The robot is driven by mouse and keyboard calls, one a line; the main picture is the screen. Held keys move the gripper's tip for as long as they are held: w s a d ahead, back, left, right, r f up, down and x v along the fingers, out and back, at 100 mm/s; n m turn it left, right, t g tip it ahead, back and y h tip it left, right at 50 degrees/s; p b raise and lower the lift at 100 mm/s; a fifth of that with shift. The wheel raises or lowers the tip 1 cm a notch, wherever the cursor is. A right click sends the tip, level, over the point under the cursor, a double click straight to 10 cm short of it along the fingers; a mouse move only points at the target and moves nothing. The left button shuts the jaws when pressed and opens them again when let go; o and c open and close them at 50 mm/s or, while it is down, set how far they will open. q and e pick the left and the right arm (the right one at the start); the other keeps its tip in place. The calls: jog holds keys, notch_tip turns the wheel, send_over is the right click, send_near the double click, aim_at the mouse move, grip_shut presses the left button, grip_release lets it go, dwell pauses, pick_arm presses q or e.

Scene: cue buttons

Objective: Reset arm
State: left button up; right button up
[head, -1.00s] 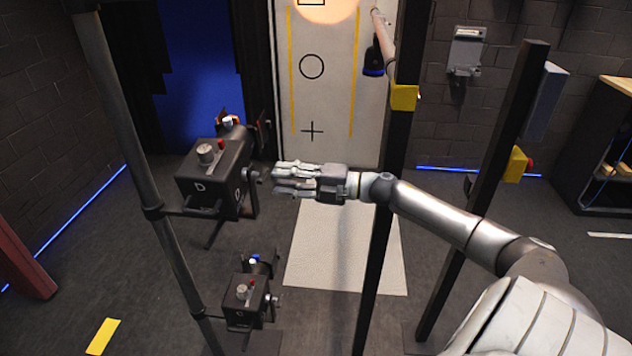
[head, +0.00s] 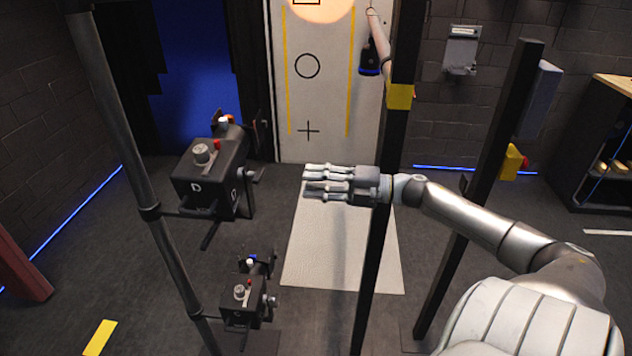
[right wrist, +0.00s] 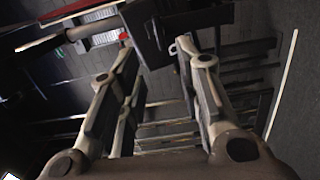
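My right arm (head: 485,232) reaches in from the lower right of the head view. Its gripper (head: 308,183) points left and hangs in the air right of the black box with knobs (head: 207,178), apart from it. In the right wrist view the two fingers of the gripper (right wrist: 155,75) stand apart with nothing between them. The black box (right wrist: 150,35) with a red button shows beyond the fingertips there. My left gripper is not in view.
A second, lower black box (head: 243,302) is on the same dark pole (head: 130,170). Dark posts (head: 385,210) stand near my right arm. A white panel with a circle and a cross (head: 315,95) is behind. A pale mat (head: 320,265) lies on the floor.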

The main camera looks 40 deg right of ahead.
dwell(0.4)
